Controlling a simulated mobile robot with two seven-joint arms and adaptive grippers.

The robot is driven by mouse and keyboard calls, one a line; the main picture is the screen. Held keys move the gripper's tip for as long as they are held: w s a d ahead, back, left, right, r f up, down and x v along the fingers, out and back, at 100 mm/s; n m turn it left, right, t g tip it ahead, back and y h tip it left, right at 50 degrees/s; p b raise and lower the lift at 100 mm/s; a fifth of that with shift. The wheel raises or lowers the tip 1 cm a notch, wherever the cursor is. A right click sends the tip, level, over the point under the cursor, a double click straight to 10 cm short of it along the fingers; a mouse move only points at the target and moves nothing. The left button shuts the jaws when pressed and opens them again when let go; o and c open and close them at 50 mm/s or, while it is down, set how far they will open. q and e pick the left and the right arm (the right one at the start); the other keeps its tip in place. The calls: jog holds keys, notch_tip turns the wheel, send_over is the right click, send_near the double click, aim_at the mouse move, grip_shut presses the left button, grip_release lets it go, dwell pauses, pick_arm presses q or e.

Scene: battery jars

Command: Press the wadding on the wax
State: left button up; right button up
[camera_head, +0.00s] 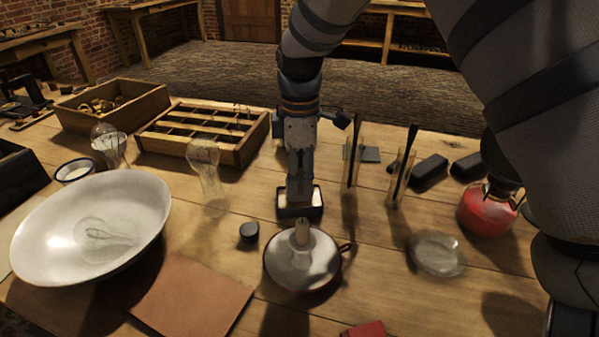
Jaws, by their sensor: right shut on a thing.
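My right gripper (300,190) points straight down into a small dark square tray (286,212) near the middle of the table. Its fingers are closed, and what they hold is hidden or too small to make out. Pale material (317,197), which could be the wax or the wadding, shows inside the tray beside the fingertips. I cannot tell wax from wadding here, nor whether the gripper touches the material. A small rimmed bowl (75,171) with white contents stands at the left. My left gripper is not in view.
A candle dish (303,270) stands just in front of the tray, with a black cap (249,233) to its left. Glass vessels (207,178) and upright holders with black rods (398,180) flank the gripper. A large white basin (140,200) fills the left; a red lamp (487,212) stands right.

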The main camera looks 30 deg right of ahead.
aim_at(299, 173)
jog(key=shift+f, duration=0.35)
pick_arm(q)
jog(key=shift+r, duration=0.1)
pick_arm(e)
jog(key=shift+s+f, duration=0.1)
jog(key=shift+f, duration=0.05)
dwell(1.1)
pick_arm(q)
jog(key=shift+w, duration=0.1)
pick_arm(e)
notch_tip(299, 173, up, 5)
jog(key=shift+f+p, duration=0.1)
jog(key=shift+p, duration=0.55)
jog(key=shift+r, duration=1.2)
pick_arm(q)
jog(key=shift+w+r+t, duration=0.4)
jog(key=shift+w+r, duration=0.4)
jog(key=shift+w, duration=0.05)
